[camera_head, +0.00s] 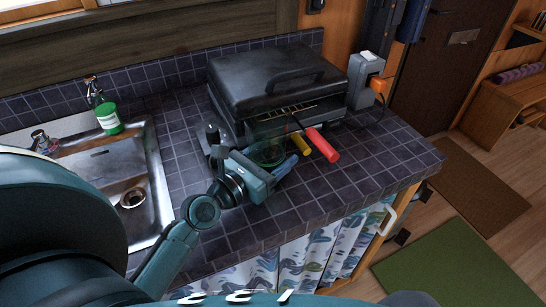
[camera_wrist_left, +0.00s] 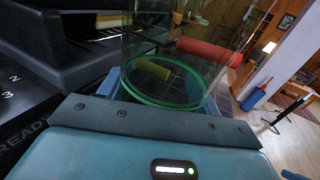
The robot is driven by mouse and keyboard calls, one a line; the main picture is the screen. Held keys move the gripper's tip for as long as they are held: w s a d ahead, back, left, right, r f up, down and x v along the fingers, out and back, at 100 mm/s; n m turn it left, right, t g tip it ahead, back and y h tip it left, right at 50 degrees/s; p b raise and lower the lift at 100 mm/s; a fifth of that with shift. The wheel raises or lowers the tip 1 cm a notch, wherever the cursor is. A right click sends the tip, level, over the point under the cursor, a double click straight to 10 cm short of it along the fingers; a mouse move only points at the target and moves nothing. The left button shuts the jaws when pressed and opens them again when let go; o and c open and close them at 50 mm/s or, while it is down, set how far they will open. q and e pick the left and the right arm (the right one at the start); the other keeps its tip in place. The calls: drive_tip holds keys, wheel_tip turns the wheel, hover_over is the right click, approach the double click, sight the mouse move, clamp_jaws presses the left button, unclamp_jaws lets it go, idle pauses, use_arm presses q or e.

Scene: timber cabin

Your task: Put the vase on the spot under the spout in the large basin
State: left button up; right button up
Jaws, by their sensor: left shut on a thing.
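A clear glass vase with a green tint (camera_head: 268,152) is at the front of the black grill, partly hidden by my left gripper (camera_head: 276,168). My left gripper is shut on it. In the left wrist view the vase (camera_wrist_left: 166,88) shows a green ring at its lower end and clear walls above. I cannot tell whether it touches the counter. The metal basin (camera_head: 98,177) is at the left, with a drain hole in its floor. The tap (camera_head: 42,141) is at its far left corner; my own body hides part of the basin. My right gripper is not in view.
A green bottle (camera_head: 106,113) stands at the basin's back edge. The tiled counter (camera_head: 370,175) is clear to the right.

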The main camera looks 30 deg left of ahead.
use_arm(q)
drive_tip(key=o, duration=1)
drive_tip(key=shift+f, duration=0.1)
drive_tip(key=shift+c, duration=0.2)
drive_tip(key=o, duration=0.4)
drive_tip(key=shift+o, duration=0.2)
drive_tip(key=shift+s+r, duration=0.1)
drive_tip(key=shift+r, duration=0.1)
